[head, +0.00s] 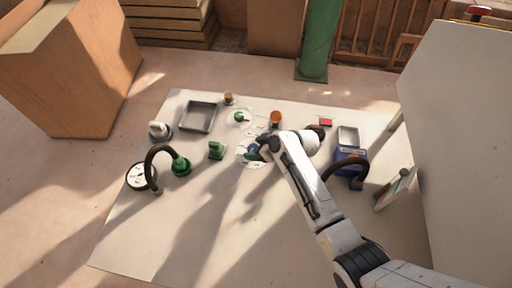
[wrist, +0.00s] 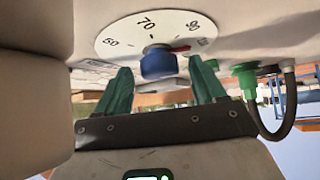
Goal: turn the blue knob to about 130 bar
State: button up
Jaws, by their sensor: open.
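The blue knob (wrist: 158,63) sits at the middle of a white dial (wrist: 120,38) in the wrist view. The dial shows 70, 90 and another, less clear number. A red pointer (wrist: 180,48) extends to the knob's right, below the 90. My gripper (wrist: 160,68) is open, its two green fingers on either side of the knob with visible gaps. In the head view my gripper (head: 259,147) is over the white dial (head: 246,161), and the knob is hard to separate from it. A round white gauge (head: 138,177) lies at the left; its reading is too small to tell.
A green fitting (head: 181,166) with a dark curved hose stands beside the gauge. A small green block (head: 216,150), a grey tray (head: 198,116), an orange knob (head: 276,118) and a blue box (head: 350,160) surround the dial. The panel's front area is clear.

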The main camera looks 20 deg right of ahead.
jog(key=c, duration=1)
jog(key=shift+c, duration=0.2)
jog(key=shift+s+a+m+t+h+p, duration=0.15)
jog(key=shift+m+t+h+p, duration=0.25)
jog(key=shift+m+h+p, duration=0.5)
jog(key=shift+a+f+m+t+h, duration=0.15)
jog(key=shift+m+t+h, duration=0.15)
jog(key=shift+m+h, duration=0.65)
jog(key=m+h+b, duration=0.1)
jog(key=m, duration=0.1)
jog(key=shift+a+f+m, duration=0.1)
jog(key=shift+m, duration=0.25)
jog(key=shift+m+h+b, duration=0.95)
jog(key=shift+m+b, duration=0.25)
jog(key=shift+b, duration=0.1)
